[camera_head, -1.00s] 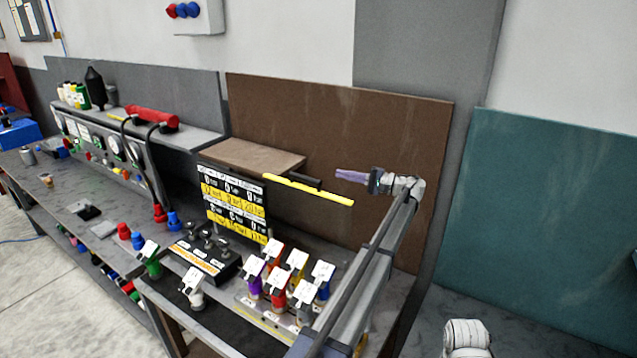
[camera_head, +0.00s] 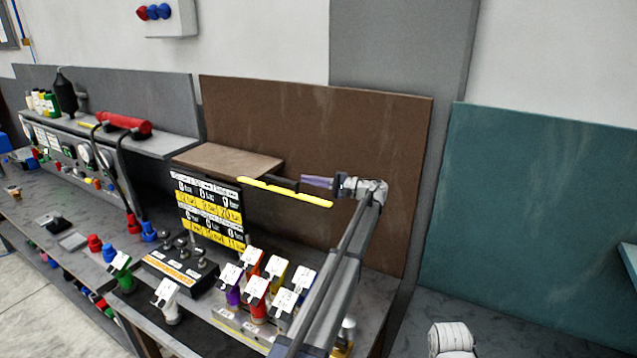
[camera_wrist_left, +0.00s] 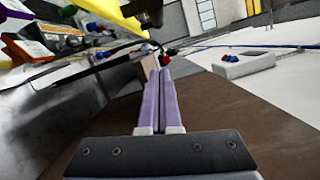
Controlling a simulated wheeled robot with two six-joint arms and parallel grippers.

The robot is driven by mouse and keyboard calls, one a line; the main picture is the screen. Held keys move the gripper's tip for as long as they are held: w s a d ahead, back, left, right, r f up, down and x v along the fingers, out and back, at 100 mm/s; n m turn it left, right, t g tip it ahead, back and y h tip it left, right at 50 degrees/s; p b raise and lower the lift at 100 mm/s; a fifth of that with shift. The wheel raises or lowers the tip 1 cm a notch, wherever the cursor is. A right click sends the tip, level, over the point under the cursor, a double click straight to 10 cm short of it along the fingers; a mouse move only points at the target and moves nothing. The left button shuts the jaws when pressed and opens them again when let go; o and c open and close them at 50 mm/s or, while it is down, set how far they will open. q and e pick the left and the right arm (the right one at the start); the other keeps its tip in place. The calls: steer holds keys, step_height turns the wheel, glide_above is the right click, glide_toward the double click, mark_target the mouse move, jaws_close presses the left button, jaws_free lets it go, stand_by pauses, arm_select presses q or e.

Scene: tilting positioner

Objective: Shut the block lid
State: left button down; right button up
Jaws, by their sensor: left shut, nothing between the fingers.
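A black block (camera_head: 180,265) with several small knobs on top stands on the bench. Behind it an upright board (camera_head: 212,215) shows black, white and yellow label rows. A yellow bar (camera_head: 285,192) with a dark rod behind it sticks out rightward near the board's upper edge. I cannot tell for certain which part is the lid. My left gripper (camera_head: 304,181) is shut and empty, its purple fingers pointing left, near the dark rod and above the bar's right part. The fingers also show in the left wrist view (camera_wrist_left: 164,72), with yellow (camera_wrist_left: 120,12) above them. Contact cannot be told.
Several tagged coloured fittings (camera_head: 257,290) stand in front of and below my left arm. A brown panel (camera_head: 330,130) rises behind the gripper, and a brown shelf (camera_head: 225,160) lies to its left. A gauge console (camera_head: 75,150) stands further left.

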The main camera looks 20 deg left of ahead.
arm_select(q)
steer(key=s+a+r+p, duration=0.1)
steer(key=s+a, duration=0.3)
steer(key=shift+s+a, duration=0.25)
steer(key=shift+s, duration=0.1)
steer(key=shift+r, duration=0.1)
